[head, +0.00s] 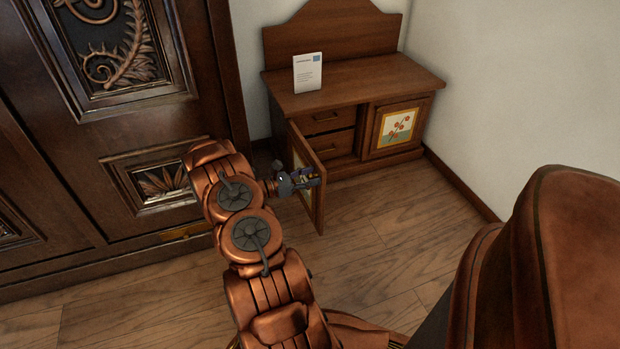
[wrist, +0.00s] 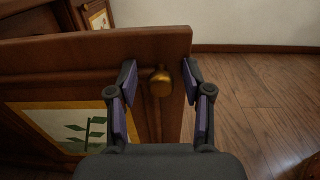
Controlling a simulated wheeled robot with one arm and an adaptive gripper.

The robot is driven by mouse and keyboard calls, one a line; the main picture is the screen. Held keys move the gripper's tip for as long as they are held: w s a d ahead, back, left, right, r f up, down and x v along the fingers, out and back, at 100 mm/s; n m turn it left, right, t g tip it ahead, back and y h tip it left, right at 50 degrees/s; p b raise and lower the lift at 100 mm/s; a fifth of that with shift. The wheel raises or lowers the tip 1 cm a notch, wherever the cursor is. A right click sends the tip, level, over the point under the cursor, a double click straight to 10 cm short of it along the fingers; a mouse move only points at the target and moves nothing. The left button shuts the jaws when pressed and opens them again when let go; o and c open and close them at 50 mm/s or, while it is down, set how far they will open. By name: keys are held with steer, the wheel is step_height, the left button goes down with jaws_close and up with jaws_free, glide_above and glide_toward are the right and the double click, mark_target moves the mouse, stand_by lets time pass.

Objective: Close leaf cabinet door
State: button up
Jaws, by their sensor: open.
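The leaf cabinet door (head: 298,153) stands wide open at the left side of the small wooden cabinet (head: 375,90). In the wrist view the door (wrist: 60,62) shows its outer face, with a leaf picture (wrist: 70,128) in a yellow frame and a brass knob (wrist: 160,81) near its free edge. My gripper (head: 318,178) is at the outer face of the door. In the wrist view my gripper (wrist: 160,75) is open, with one finger on each side of the knob. I cannot tell whether the fingers touch the door.
Drawers (head: 330,132) show inside the open compartment. The cabinet's right door (head: 397,127), with a flower picture, is shut. A white card (head: 308,73) stands on top. A dark carved armoire (head: 95,130) stands at the left. The wooden floor (head: 385,210) before the cabinet is clear.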

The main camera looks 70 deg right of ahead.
jaws_close()
stand_by(0.4)
